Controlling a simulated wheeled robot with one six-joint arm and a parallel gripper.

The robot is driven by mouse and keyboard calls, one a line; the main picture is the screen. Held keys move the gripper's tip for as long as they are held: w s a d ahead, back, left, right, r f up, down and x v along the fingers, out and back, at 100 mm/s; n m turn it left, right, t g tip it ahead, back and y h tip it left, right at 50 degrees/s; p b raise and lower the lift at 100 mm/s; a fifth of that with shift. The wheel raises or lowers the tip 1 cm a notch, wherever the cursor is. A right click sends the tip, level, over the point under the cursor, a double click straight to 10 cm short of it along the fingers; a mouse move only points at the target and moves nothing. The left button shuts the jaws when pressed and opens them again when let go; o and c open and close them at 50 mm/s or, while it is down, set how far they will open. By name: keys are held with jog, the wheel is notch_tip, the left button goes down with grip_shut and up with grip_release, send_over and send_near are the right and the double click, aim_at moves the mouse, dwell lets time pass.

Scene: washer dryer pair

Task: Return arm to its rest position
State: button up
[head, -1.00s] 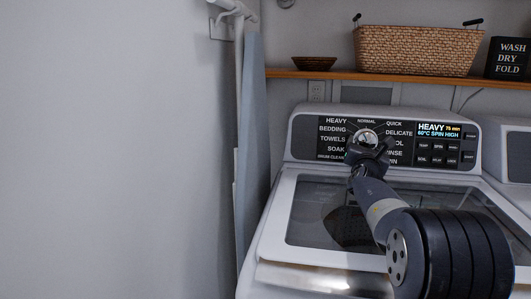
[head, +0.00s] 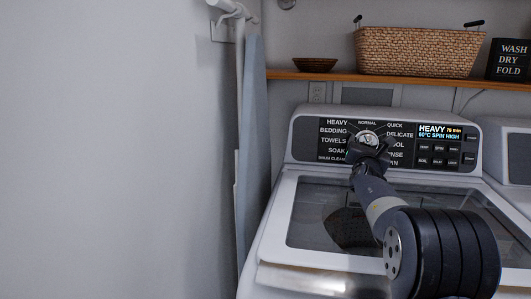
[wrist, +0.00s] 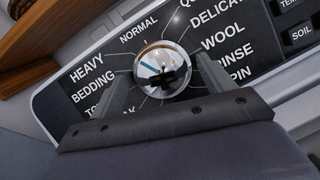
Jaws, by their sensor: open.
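My gripper (head: 371,149) is in front of the washer's control panel (head: 456,152), just below and before the round chrome dial (head: 368,138). In the wrist view its two fingers (wrist: 161,85) stand open, one on each side of the dial (wrist: 160,70), with no visible contact. The dial's pale blue pointer line aims up-left, toward the HEAVY label (wrist: 87,69). The display (head: 438,131) reads HEAVY, 60°C, SPIN HIGH. My arm reaches over the washer's glass lid (head: 320,215) from the lower right.
A wooden shelf (head: 400,83) above holds a wicker basket (head: 420,50), a shallow bowl (head: 315,65) and a black WASH DRY FOLD box (head: 509,60). An ironing board (head: 253,140) leans at the left wall. A second machine (head: 517,150) stands at the right.

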jog(key=b+v, duration=0.1)
jog(key=v, duration=0.8)
jog(key=shift+s+a+b, duration=0.1)
jog(key=shift+s+b, duration=0.1)
jog(key=shift+b, duration=0.1)
jog(key=p+x, duration=0.2)
jog(key=x, duration=0.9)
jog(key=shift+s+r+p, duration=0.1)
jog(key=shift+p, duration=0.3)
jog(key=shift+s+a+r+m+p, duration=0.15)
jog(key=shift+m+p, duration=0.45)
jog(key=shift+p, duration=0.4)
jog(key=m+g+h+p, duration=0.1)
jog(key=m+p, duration=0.1)
jog(key=p, duration=0.2)
jog(key=m+g+h+p, duration=0.1)
jog(key=m+p, duration=0.3)
jog(key=p, duration=0.4)
jog(key=shift+p, duration=0.3)
jog(key=b+v, duration=0.2)
jog(key=v, duration=0.6)
jog(key=shift+s+a+b, duration=0.25)
jog(key=shift+s+b, duration=0.05)
jog(key=shift+b, duration=0.1)
jog(key=shift+s+a, duration=0.35)
jog(key=shift+s, duration=0.3)
